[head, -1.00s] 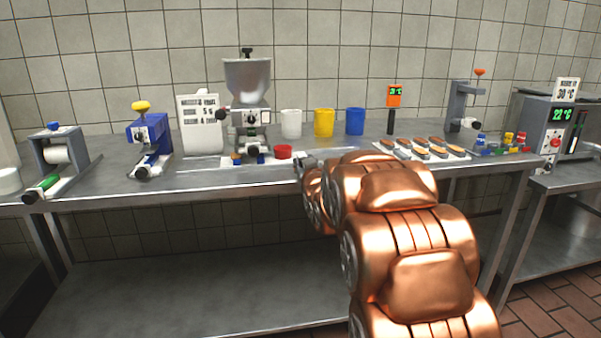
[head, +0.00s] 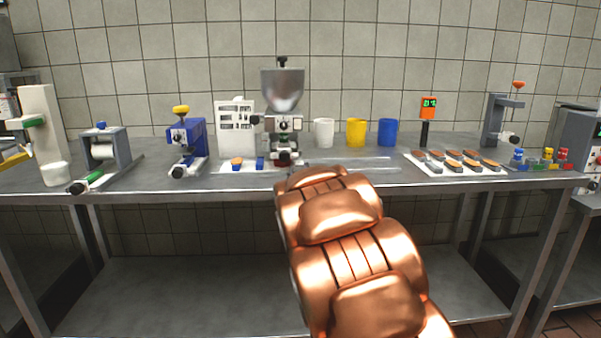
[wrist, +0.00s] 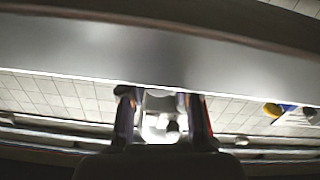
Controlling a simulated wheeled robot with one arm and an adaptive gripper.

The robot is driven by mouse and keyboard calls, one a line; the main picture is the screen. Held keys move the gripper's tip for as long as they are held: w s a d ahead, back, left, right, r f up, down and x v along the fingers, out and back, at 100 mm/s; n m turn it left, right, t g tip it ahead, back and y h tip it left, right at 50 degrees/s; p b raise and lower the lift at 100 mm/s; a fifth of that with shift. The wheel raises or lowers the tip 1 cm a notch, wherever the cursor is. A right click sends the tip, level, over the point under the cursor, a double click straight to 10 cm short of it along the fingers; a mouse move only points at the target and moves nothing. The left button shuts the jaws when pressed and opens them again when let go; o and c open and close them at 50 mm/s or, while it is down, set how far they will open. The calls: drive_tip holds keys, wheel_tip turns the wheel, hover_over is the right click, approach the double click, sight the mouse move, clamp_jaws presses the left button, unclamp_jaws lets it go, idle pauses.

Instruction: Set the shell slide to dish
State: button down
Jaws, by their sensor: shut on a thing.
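The hopper machine (head: 283,95) stands at the middle of the bench. At its foot lies a pale strip (head: 226,168) with an orange shell-like piece (head: 237,162) and a blue block (head: 260,163). I cannot tell for sure which part is the shell slide. A dark red piece (head: 284,158) shows under the hopper, close to my arm. My gripper (wrist: 160,108) is hidden behind my copper arm in the head view. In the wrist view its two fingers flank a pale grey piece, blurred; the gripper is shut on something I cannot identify.
White, yellow (head: 356,132) and blue (head: 387,132) cups stand right of the hopper. A blue machine with a yellow knob (head: 181,109) stands to its left. A tray of filled shells (head: 455,168) lies at the right. The bench front (head: 130,187) is clear.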

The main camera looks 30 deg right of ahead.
drive_tip(key=c, duration=1)
unclamp_jaws()
drive_tip(key=shift+w+a+r, duration=0.15)
drive_tip(key=shift+a+r, duration=0.05)
drive_tip(key=shift+a, duration=0.1)
drive_tip(key=shift+o, duration=1)
drive_tip(key=shift+d+f, duration=0.1)
drive_tip(key=shift+d, duration=0.05)
drive_tip(key=v, duration=1.2)
